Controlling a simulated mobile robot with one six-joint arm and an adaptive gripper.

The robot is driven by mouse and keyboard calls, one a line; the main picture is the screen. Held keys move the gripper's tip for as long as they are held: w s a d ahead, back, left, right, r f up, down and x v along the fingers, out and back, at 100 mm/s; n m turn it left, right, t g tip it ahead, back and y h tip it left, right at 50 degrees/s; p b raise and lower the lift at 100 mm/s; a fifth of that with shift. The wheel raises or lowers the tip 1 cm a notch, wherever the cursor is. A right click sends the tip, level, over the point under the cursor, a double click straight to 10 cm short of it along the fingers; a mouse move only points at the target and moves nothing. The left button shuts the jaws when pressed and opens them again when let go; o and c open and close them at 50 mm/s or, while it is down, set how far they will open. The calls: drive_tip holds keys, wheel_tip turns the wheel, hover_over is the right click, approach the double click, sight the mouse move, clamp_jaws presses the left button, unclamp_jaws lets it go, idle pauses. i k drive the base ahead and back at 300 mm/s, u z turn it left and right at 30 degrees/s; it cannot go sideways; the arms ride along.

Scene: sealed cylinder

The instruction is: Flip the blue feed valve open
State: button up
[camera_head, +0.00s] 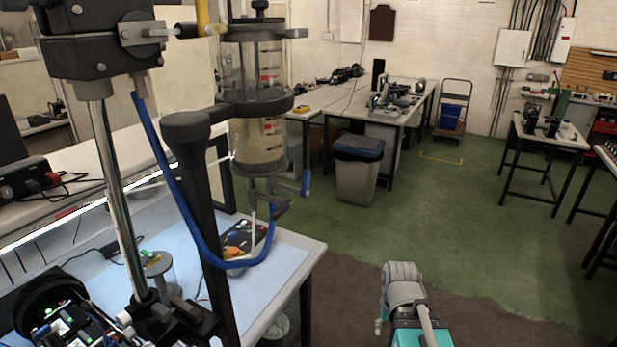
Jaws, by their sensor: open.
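A clear glass cylinder (258,140) with pale contents stands upright in a dark clamp on the left. Under it are grey outlet fittings (285,190). A small blue piece (306,183), which looks like the blue valve's lever, hangs upright at their right side. A blue hose (172,180) loops from a dark block (100,38) at the upper left down beneath the cylinder. My folded grey arm (403,283) is at the bottom centre, well to the right of and nearer than the cylinder. I cannot make out my gripper's fingers, and nothing of mine touches the cylinder.
The near bench (292,262) with a pale blue mat carries a control box (243,237) and other equipment. A grey bin (357,170) stands behind it. A cluttered table (408,115) is at the back. Green floor on the right is largely clear.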

sight(305, 192)
drive_tip(key=k, duration=1.8)
drive_tip(key=u, duration=0.4)
drive_tip(key=i, duration=0.95)
drive_tip(key=z, duration=0.05)
